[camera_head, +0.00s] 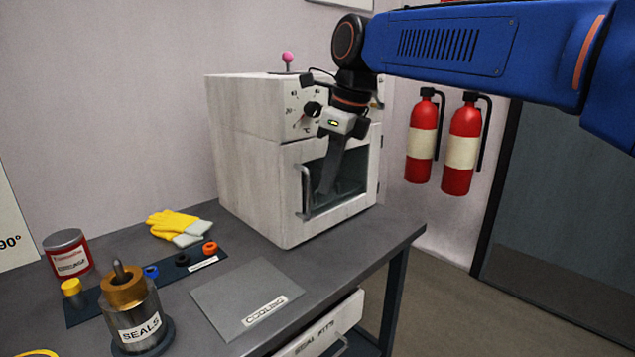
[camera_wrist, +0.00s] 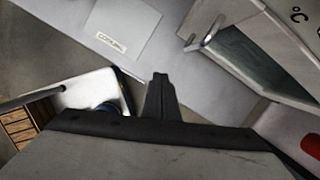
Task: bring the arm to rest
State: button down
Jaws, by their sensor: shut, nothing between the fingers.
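My blue arm (camera_head: 470,45) reaches in from the upper right. My gripper (camera_head: 324,188) points down in front of the white oven (camera_head: 245,150), and its fingers overlap the oven's door in the head view. The fingers are shut with nothing between them. In the wrist view the shut fingertips (camera_wrist: 160,80) show above the floor and bench edge, apart from the oven door handle (camera_wrist: 205,35). The oven door looks shut in the head view.
The grey bench (camera_head: 225,250) holds a grey COOLING plate (camera_head: 240,290), a SEALS post (camera_head: 138,318), coloured rings on a dark mat (camera_head: 85,308), yellow gloves (camera_head: 175,225) and a red tin (camera_head: 68,254). A drawer (camera_head: 325,328) stands open below. Two fire extinguishers (camera_head: 462,145) hang at right.

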jog(key=s+d+f+n+t+h, duration=0.2)
jog(key=s+d+f+n+t, duration=0.1)
jog(key=s+d+f+n, duration=1.9)
notch_tip(320, 180, down, 2)
jog(key=d, duration=0.3)
jog(key=shift+n, duration=0.4)
jog(key=shift+f, duration=0.1)
